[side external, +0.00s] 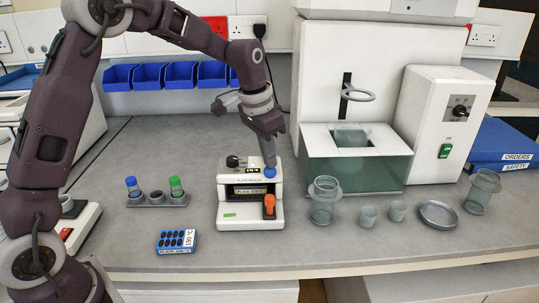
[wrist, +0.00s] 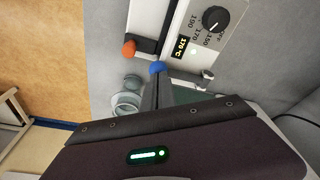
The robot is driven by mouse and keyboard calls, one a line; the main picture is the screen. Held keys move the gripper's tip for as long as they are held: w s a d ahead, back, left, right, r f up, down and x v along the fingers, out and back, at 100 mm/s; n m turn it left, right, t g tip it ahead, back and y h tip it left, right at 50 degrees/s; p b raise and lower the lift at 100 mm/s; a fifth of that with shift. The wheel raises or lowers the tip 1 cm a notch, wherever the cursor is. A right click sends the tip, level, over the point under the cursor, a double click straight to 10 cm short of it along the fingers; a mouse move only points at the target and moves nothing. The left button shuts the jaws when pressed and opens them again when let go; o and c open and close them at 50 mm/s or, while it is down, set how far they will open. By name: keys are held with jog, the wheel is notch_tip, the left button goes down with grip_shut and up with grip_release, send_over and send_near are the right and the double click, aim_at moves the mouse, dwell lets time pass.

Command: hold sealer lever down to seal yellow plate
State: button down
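The white plate sealer (side external: 232,211) stands on the bench, with a dark front panel, a blue ball knob (side external: 270,172) at its upper right and an orange handle (side external: 269,205) at its lower right front. My gripper (side external: 269,162) points down, its fingers close together and their tips at the blue knob. In the wrist view the fingers (wrist: 157,90) look shut, with the blue knob (wrist: 158,68) at their tips. I cannot tell whether they press on it. The dial (wrist: 215,18) and a lit 175 °C readout (wrist: 182,47) show there. I see no yellow plate; the sealer's inside is hidden.
A blue multi-well plate (side external: 176,241) lies at the front left. A grey rack (side external: 139,201) holds blue- and green-capped tubes. A water bath (side external: 320,167), a jar (side external: 324,201), small cups (side external: 369,217) and a dish (side external: 438,215) stand to the right. Bench in front of the sealer is clear.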

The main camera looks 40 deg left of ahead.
dwell(0.3)
jog(key=shift+r, duration=0.75)
jog(key=shift+w+a+r, duration=0.15)
jog(key=shift+r, duration=0.65)
jog(key=shift+r, duration=0.25)
jog(key=shift+r, duration=0.1)
